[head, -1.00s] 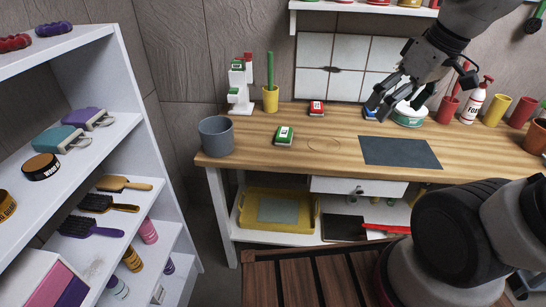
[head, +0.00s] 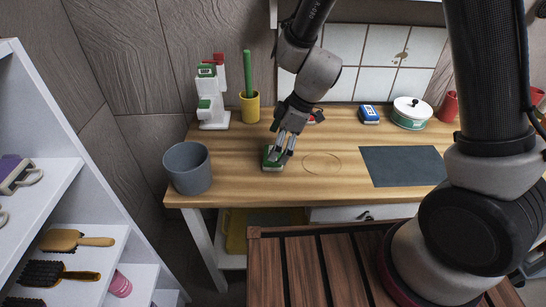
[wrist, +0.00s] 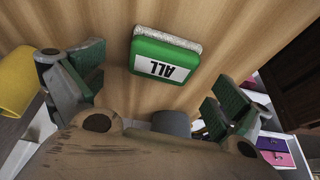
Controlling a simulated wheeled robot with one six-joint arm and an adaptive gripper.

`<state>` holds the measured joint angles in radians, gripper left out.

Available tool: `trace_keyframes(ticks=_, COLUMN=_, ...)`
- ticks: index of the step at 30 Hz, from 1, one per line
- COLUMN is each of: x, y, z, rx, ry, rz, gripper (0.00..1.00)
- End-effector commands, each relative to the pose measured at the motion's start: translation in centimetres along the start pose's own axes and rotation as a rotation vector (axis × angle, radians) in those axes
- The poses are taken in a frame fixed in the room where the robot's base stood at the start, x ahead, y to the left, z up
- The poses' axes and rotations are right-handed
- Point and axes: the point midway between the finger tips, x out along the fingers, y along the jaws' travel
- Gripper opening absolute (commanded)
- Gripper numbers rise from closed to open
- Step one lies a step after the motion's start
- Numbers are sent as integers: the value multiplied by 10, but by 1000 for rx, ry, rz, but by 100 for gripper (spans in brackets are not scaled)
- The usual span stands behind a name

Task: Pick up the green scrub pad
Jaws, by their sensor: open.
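The green scrub pad (head: 272,160) lies on the wooden table, left of the faint ring mark. In the wrist view the pad (wrist: 166,55) is a green block with a pale scrub side and a white label reading "ALL". My gripper (head: 283,150) is at the pad in the head view, its fingers partly covering the pad's right side. In the wrist view my gripper (wrist: 150,95) has its two fingers wide apart, with the pad beyond and between them. It is open and holds nothing.
A grey cup (head: 187,168) stands left of the pad. Behind are a yellow cup (head: 250,108) and a white dispenser stand (head: 210,105). A red item (head: 316,117) sits partly behind my arm.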

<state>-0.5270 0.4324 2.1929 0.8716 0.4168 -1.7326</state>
Motion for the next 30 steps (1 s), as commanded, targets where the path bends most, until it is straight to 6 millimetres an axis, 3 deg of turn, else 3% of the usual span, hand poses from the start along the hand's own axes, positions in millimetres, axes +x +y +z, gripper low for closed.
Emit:
trace_keyframes(ticks=6, x=32, y=-1, z=1, rx=0, ry=-1, rz=-2, gripper=100)
trace_keyframes(ticks=14, x=36, y=-1, z=1, rx=0, ry=0, rz=0, gripper=100)
trace_keyframes(ticks=22, x=36, y=-1, z=1, rx=0, ry=0, rz=0, gripper=55)
trace_keyframes(ticks=30, x=36, y=-1, z=1, rx=0, ry=0, rz=0, gripper=55)
